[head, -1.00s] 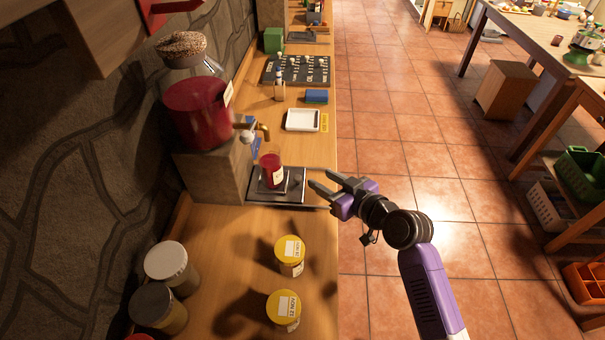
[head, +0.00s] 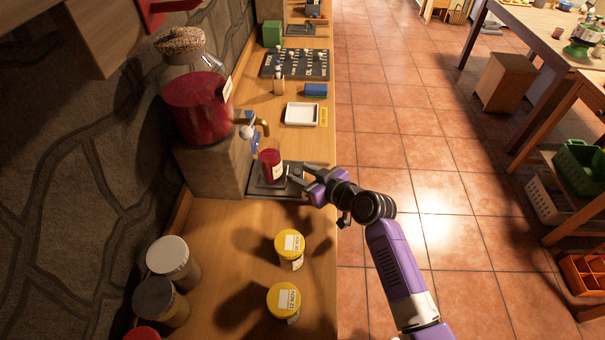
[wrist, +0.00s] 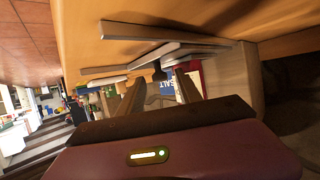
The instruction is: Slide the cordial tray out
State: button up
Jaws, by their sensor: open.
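The dark, flat cordial tray (head: 260,191) lies on the wooden counter under the brass tap of the big red cordial jar (head: 197,105). A clear glass (head: 272,166) with red cordial and a white label stands upright on it. My gripper (head: 300,182) is open at the tray's right side, with its fingers pointing left towards the glass. From the head view I cannot tell whether the fingers touch the tray. In the wrist view, the open fingers (wrist: 156,92) show with the tray's grey edge (wrist: 190,41) close to them and nothing clearly held.
Two yellow-lidded jars (head: 290,244) stand nearer on the counter, with white- and dark-lidded jars (head: 172,262) at left. A white dish (head: 302,114) and blue block (head: 316,90) lie beyond the tray. The tiled floor (head: 420,180) right of the counter is open.

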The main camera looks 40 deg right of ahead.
jog(key=shift+c, duration=0.2)
grip_shut()
dwell(1.1)
jog(key=shift+s, duration=0.1)
